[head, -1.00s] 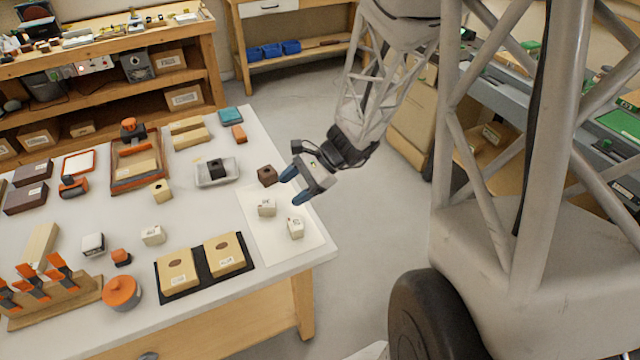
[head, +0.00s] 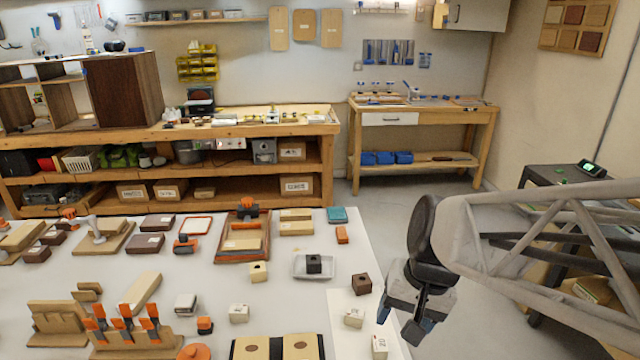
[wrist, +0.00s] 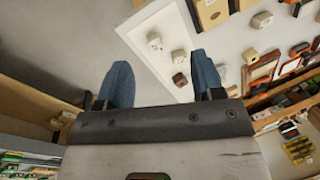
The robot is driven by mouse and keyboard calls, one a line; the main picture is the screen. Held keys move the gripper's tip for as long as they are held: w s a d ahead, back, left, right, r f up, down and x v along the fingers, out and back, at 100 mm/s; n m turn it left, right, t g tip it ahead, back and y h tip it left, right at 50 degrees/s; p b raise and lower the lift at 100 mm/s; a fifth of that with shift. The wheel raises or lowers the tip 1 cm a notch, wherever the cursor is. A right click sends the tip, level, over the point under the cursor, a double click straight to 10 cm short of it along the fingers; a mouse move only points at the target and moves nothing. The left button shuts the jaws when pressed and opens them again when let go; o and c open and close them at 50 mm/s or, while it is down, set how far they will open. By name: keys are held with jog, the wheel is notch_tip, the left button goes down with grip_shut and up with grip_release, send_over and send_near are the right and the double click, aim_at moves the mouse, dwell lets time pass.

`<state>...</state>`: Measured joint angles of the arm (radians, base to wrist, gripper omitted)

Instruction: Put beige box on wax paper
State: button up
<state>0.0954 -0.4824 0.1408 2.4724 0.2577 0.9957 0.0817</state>
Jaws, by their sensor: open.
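A pale sheet, which looks like the wax paper (head: 344,301), lies at the table's right edge. Two off-white boxes stand on it, one nearer the middle (head: 354,317) and one close to the front (head: 379,347). A similar off-white box (head: 239,313) stands on the bare table left of the sheet. A small tan block with a dark hole (head: 258,271) stands farther back; I cannot tell which of these is the beige box. My gripper (head: 402,320) is open and empty, right of the sheet by the table edge. Its fingers (wrist: 160,72) are apart in the wrist view.
A brown cube (head: 361,284) stands at the sheet's back edge. A grey tray (head: 299,267) holding a black block sits left of it. A dark board with two tan boxes (head: 277,343) lies at the front. Clear table surrounds the left off-white box.

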jog(key=s+d+r+n+t+h, duration=0.1)
jog(key=s+r+n+t+h, duration=0.1)
jog(key=s+r+n, duration=0.1)
jog(key=shift+s+r+h, duration=0.3)
jog(key=shift+s+r, duration=0.35)
jog(key=shift+r, duration=0.1)
